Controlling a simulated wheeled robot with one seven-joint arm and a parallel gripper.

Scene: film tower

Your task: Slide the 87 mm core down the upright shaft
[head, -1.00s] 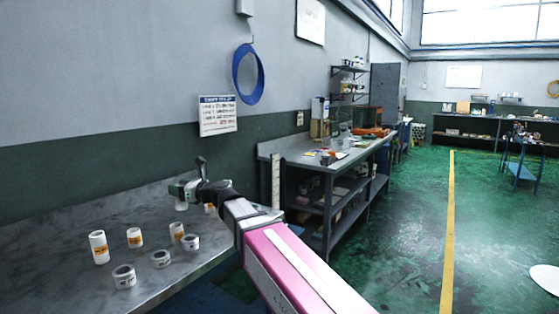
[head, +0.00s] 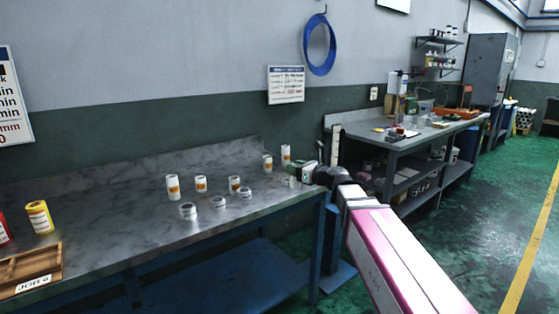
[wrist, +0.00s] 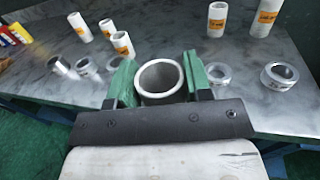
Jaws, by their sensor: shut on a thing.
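My gripper (wrist: 159,74) is shut on a pale hollow core (wrist: 161,98); green finger pads press it from both sides and its open end faces the wrist camera. No size mark is legible on it. In the head view my gripper (head: 306,173) is at the right end of the grey bench; the core there is small and hard to make out. Several white cores with orange labels (head: 172,187) stand on the bench left of it, also in the wrist view (wrist: 216,19). I cannot identify the upright shaft in either view.
Several short metal rings (head: 188,211) stand on the bench (head: 110,235). A wooden tray marked JOB 6 (head: 30,285) and a yellow can (head: 39,217) are at left. A pale upright post (head: 335,146) stands past the bench's right end. Green floor is open at right.

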